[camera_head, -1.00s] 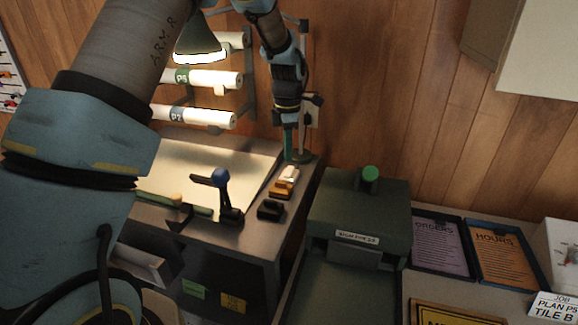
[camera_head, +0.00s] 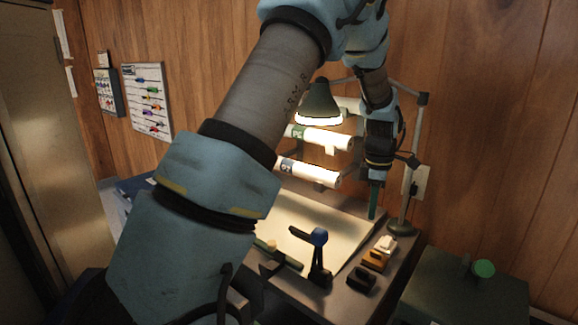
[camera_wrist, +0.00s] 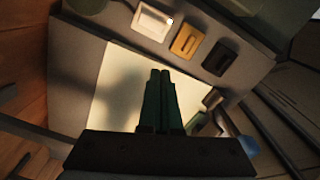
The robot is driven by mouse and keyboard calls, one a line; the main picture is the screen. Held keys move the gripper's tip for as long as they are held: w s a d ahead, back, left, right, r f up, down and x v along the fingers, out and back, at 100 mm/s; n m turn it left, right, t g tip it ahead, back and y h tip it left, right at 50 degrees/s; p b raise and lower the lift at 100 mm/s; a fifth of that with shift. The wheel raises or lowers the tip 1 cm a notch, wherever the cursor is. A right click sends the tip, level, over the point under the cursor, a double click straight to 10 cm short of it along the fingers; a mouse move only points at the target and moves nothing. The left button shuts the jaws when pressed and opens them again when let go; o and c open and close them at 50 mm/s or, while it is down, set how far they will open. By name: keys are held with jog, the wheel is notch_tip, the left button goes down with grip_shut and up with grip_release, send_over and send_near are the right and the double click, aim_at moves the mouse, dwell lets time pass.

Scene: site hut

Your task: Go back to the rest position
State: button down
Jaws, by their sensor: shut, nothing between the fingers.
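My gripper (camera_head: 374,203) hangs from my raised arm over the right back part of the drawing table, near the lamp post. Its green fingers point down and are together, with nothing between them. In the wrist view my gripper (camera_wrist: 160,75) also shows shut and empty above the pale sheet (camera_wrist: 115,85). The sheet also shows in the head view (camera_head: 318,228), partly hidden behind my arm.
A desk lamp (camera_head: 319,103) glows before rolled plans (camera_head: 320,138). On the table stand a blue-knobbed device (camera_head: 319,262), a yellow block (camera_head: 376,258) and a black block (camera_head: 361,279). A green box press (camera_head: 465,290) stands at right. A chart board (camera_head: 148,101) hangs at left.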

jog(key=s+a+r+m, duration=0.1)
jog(key=a+r+m, duration=0.15)
jog(key=a, duration=0.65)
jog(key=s+a+r+m, duration=0.1)
jog(key=a+m, duration=0.3)
jog(key=a, duration=0.4)
jog(key=s+a+m+t, duration=0.1)
jog(key=s+a+m, duration=0.7)
jog(key=a, duration=0.7)
jog(key=shift+s+r, duration=0.2)
jog(key=shift+s, duration=0.75)
